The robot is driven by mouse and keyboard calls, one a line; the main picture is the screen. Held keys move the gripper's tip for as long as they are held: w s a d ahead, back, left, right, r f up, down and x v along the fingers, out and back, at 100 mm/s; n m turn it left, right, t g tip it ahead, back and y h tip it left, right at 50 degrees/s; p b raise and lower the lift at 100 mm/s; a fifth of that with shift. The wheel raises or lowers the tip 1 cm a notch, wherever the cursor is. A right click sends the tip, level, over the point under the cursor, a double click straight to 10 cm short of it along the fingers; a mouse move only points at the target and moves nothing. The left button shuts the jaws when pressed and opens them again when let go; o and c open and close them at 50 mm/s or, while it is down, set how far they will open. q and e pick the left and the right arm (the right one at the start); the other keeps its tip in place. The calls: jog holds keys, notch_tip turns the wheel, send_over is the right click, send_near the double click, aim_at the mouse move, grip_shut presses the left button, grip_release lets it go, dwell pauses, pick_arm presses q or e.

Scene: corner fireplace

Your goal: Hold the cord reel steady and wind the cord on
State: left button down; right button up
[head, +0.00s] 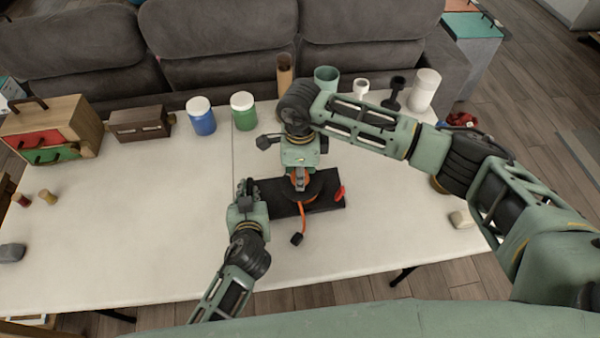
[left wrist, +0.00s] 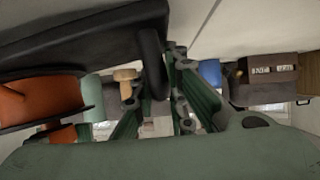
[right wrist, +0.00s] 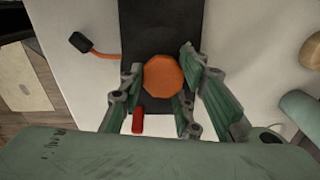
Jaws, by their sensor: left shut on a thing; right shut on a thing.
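The cord reel has a flat black base (head: 330,203) on the white table, with an orange hub (right wrist: 163,77) on top. The reel's orange drum (left wrist: 38,100) shows at the left of the left wrist view. An orange cord (head: 303,221) hangs off the reel's near side and ends in a black plug (head: 296,239) on the table. My left gripper (head: 246,190) is shut on a black handle (left wrist: 152,62) at the base's left end. My right gripper (head: 300,178) comes down from above and is shut on the orange hub. It hides much of the drum in the head view.
A red piece (head: 340,193) is at the base's right side. A blue jar (head: 201,117), a green jar (head: 243,112) and a brown box (head: 140,123) stand behind. Cups line the back edge, before a grey sofa (head: 220,50).

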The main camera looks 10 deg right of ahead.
pick_arm(q)
jog(key=shift+f, duration=0.1)
pick_arm(e)
jog(key=shift+s+a+m, duration=0.1)
jog(key=shift+s+m, duration=0.05)
jog(key=shift+m, duration=0.15)
jog(key=m, duration=0.7)
jog(key=shift+a+t, duration=0.2)
jog(key=shift+t, duration=0.2)
jog(key=m+h, duration=0.1)
jog(key=m, duration=0.3)
jog(key=shift+a+f+m, duration=0.1)
jog(key=shift+a+m, duration=0.05)
jog(key=shift+m, duration=1.65)
pick_arm(q)
jog(key=shift+d, duration=0.1)
pick_arm(e)
jog(key=o, duration=1.1)
jog(key=shift+a+t+h, duration=0.1)
jog(key=shift+t+h, duration=0.2)
jog(key=shift+w, duration=0.2)
